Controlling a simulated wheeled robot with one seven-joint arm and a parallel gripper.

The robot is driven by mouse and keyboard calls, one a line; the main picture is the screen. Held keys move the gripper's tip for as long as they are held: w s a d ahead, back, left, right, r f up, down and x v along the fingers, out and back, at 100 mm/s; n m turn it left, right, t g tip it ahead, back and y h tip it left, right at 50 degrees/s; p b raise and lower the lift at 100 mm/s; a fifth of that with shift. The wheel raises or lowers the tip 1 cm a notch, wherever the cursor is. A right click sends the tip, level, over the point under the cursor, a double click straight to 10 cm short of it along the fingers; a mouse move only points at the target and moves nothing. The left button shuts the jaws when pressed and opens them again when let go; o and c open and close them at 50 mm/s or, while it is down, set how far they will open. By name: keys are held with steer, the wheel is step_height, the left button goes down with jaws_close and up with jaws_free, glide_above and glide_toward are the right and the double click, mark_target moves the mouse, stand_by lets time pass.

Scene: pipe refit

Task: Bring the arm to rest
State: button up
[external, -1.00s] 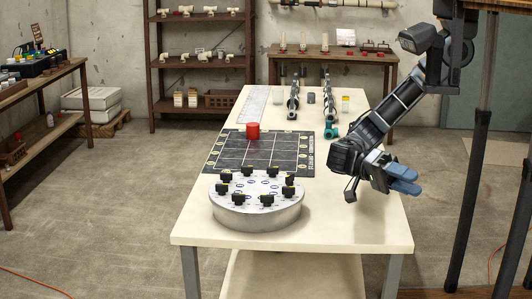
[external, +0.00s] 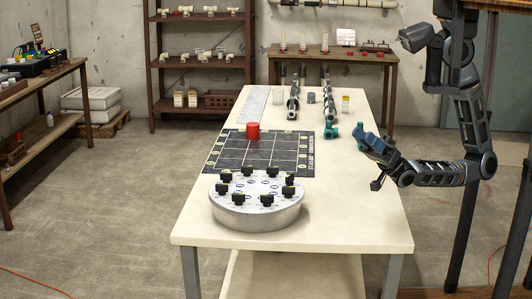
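My arm (external: 440,172) is bent at the right side of the table, with its forearm roughly level over the table's right edge. The gripper appears near the teal pipe fitting (external: 331,131); I cannot tell the exact gap.
The cream table (external: 340,220) holds a round grey fixture with black knobs (external: 257,212), a dark grid mat (external: 225,158) with a red cylinder (external: 252,130), and pipe parts at the back. The table's front right is clear. A dark post (external: 465,235) stands at right.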

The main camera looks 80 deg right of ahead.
steer(key=s+d+f+m+g+h, duration=0.2)
steer(key=s+d+f+h, duration=0.2)
steer(key=d, duration=0.5)
steer(key=s+d+f+m+g+h, duration=0.2)
steer(key=s+d+f+h, duration=0.3)
steer(key=s+d, duration=0.3)
steer(key=s+d+f+m+g+h, duration=0.2)
steer(key=s+d+f+h, duration=0.2)
steer(key=d, duration=0.7)
steer(key=shift+s+d+f+h, duration=0.25)
steer(key=shift+s+d+h, duration=0.15)
steer(key=shift+s+h, duration=0.8)
